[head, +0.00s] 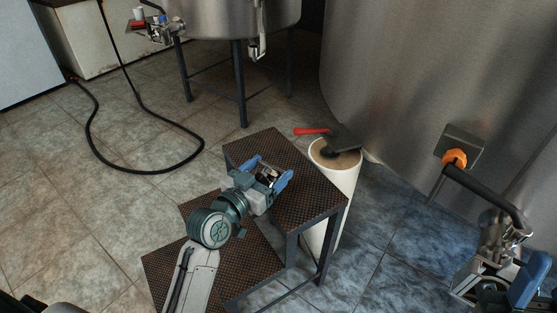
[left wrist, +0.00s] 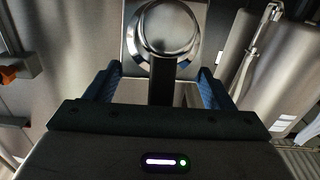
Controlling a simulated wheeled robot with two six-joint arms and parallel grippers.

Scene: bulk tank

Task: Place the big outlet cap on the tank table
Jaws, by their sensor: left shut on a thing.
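My left gripper (head: 268,177) is above a dark-framed stand with brown textured tops, over the near edge of its upper level (head: 310,192). The gripper's blue fingers are spread around a thing. In the left wrist view, a round polished steel piece (left wrist: 168,28) shows at the fingertips (left wrist: 160,85), with a dark bar below it; it looks like the big outlet cap. In the head view the held thing is mostly hidden. My right gripper (head: 515,282) seems partly in view at the lower right, cut off by the edge.
A white drum (head: 340,190) stands behind the stand, with a red-handled tool (head: 312,131) on its top. The big steel tank (head: 420,70) fills the right, with an orange handle (head: 455,158) and steel outlet fittings (head: 497,232). A black hose (head: 150,172) lies on the floor.

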